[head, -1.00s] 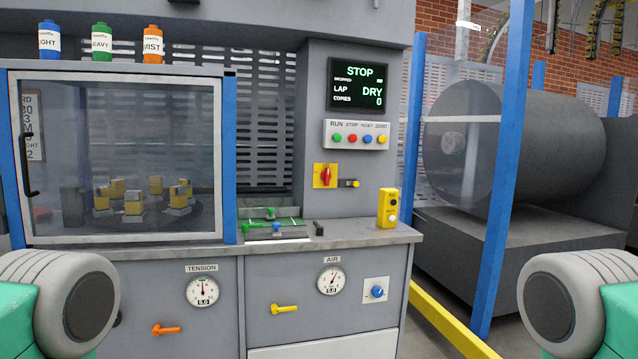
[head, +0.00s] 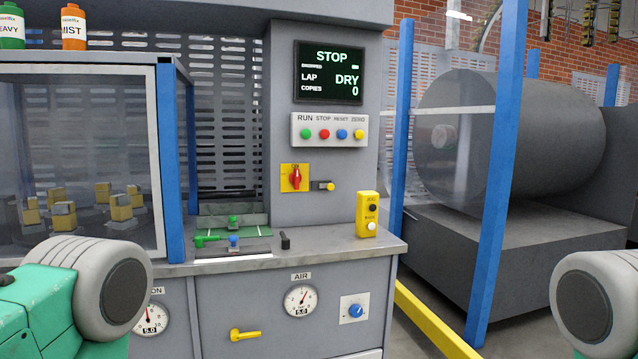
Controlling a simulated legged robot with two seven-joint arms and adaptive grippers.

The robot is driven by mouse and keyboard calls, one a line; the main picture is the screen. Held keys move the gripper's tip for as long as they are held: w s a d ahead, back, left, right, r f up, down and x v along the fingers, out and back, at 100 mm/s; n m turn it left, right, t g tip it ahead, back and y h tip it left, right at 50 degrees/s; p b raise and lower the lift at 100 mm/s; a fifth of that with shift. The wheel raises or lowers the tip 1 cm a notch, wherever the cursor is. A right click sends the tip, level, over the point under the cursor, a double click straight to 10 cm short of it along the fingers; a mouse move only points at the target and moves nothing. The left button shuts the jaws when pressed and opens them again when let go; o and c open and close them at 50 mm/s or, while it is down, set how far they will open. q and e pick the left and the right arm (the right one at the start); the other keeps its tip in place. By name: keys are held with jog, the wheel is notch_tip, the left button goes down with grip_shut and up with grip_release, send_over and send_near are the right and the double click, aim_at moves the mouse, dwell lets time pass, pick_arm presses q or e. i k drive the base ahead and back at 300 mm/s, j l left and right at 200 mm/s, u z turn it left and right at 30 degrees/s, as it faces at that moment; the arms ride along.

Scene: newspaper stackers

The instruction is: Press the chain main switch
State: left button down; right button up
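A red rotary switch on a yellow plate (head: 295,177) is on the grey machine's front column, its knob upright. Above is a panel of buttons (head: 329,132) marked RUN, STOP, RESET and ZERO. A yellow box with a black and a white button (head: 367,214) stands on the ledge. I see no label that reads as chain main switch. Only parts of my arms show, at the lower left and right edges. Both grippers are out of view, and nothing of mine touches the controls.
The screen (head: 329,73) reads STOP, LAP DRY, COPIES 0. A glazed cabinet (head: 80,160) stands left, and a ledge (head: 300,248) juts out below the switch. Blue posts (head: 495,180), a clear panel and a big grey roll (head: 510,145) are right. A yellow rail (head: 430,318) runs along the floor.

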aim_at(295, 177)
jog(key=i+l+z, duration=0.2)
jog(key=i, duration=0.3)
jog(key=i+z, duration=0.15)
jog(key=i, duration=0.35)
